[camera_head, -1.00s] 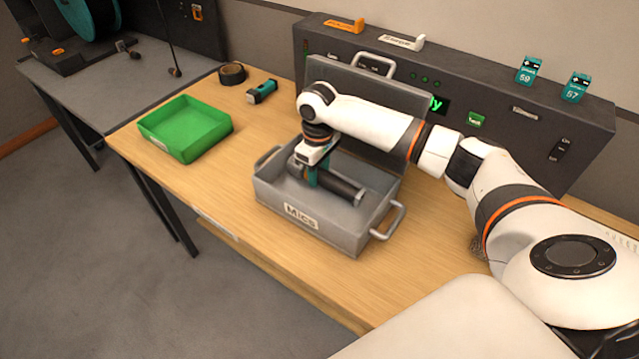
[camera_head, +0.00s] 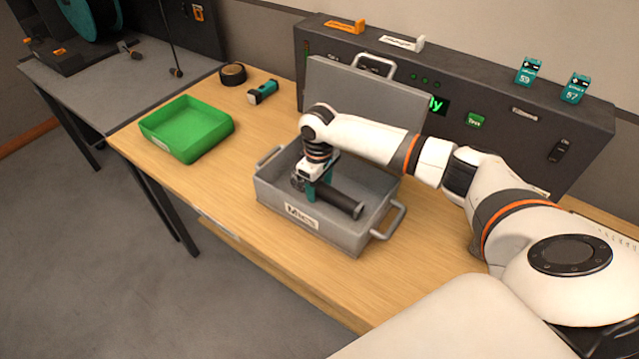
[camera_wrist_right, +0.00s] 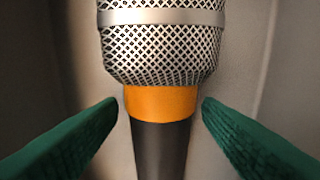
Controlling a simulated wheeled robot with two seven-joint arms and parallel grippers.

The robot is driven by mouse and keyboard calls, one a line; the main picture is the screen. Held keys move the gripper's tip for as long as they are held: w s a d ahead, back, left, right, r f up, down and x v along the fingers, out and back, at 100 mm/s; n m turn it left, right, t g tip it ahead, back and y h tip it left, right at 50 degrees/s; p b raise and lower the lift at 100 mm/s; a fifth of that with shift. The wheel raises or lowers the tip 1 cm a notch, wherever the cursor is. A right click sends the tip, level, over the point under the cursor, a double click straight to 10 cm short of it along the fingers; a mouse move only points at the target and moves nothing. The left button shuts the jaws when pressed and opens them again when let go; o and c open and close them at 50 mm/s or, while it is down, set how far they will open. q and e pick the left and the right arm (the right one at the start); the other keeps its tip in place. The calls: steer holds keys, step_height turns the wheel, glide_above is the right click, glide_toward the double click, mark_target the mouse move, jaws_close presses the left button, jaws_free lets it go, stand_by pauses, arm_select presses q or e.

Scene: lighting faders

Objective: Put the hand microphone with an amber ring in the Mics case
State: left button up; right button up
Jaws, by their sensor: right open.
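The hand microphone (camera_head: 340,201) has a black handle and lies inside the grey Mics case (camera_head: 352,240). In the right wrist view its silver mesh head (camera_wrist_right: 160,45) and amber ring (camera_wrist_right: 160,102) show clearly. The case's lid (camera_head: 360,95) stands open at the back. My right gripper (camera_head: 314,194) is inside the case over the microphone. Its green fingers (camera_wrist_right: 160,118) stand on either side of the microphone just below the head, with a gap on both sides, so it is open. My left gripper is not in view.
A green tray (camera_head: 186,151) stands at the left of the wooden table (camera_head: 240,163). A roll of tape (camera_head: 232,74) and a small teal-and-black item (camera_head: 262,92) lie behind it. A dark console (camera_head: 545,130) runs along the back. The table's front left is clear.

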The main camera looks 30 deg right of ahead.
mark_target(319, 184)
step_height(319, 184, up, 12)
steer(key=shift+r+b, duration=0.2)
steer(key=shift+b, duration=0.1)
steer(key=shift+a+f, duration=0.1)
stand_by(0.7)
